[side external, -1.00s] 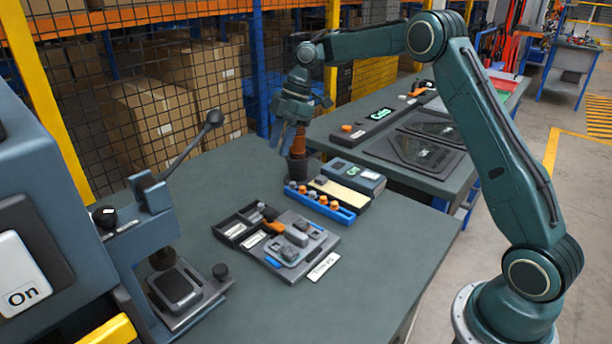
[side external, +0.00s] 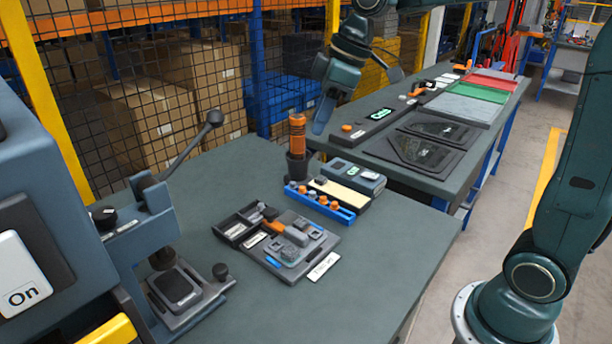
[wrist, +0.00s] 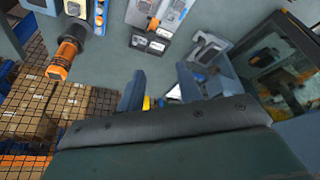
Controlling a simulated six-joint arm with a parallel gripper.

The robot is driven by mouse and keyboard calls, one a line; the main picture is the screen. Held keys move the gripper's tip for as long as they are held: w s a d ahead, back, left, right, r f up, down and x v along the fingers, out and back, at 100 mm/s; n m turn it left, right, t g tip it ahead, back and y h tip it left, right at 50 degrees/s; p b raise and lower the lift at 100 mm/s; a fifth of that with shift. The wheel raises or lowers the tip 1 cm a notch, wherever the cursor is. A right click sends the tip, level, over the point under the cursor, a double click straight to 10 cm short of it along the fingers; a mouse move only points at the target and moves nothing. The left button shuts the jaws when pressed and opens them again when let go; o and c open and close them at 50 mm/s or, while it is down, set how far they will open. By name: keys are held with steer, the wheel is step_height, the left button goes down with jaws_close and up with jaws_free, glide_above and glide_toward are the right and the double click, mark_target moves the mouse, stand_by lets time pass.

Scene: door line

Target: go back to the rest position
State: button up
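My gripper (side external: 350,98) is raised above the back of the bench, near the edge of the second table. Its two fingers are spread apart with nothing between them; the wrist view also shows the open gap (wrist: 158,80). An orange and black cylindrical tool (side external: 297,132) stands upright in a dark cup (side external: 298,168) on the bench, below and left of the gripper and apart from it. In the wrist view the orange tool (wrist: 65,58) is at the upper left. The upper arm is partly out of the side view.
A lever press (side external: 175,275) stands at the front left of the bench. A parts tray (side external: 285,242), a blue rack (side external: 320,203) and a grey device (side external: 355,177) lie mid-bench. The second table (side external: 400,185) holds dark panels. A mesh fence (side external: 215,90) runs behind.

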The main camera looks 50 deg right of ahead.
steer(key=s+f+m+t+h, duration=0.1)
steer(key=s+f+m, duration=0.1)
steer(key=s, duration=0.8)
steer(key=s+d+f+m+t+h, duration=0.1)
steer(key=s+m, duration=0.4)
steer(key=s, duration=0.6)
steer(key=shift+s+d+f+m, duration=0.25)
steer(key=shift+d+f+m, duration=0.05)
steer(key=shift+f, duration=0.2)
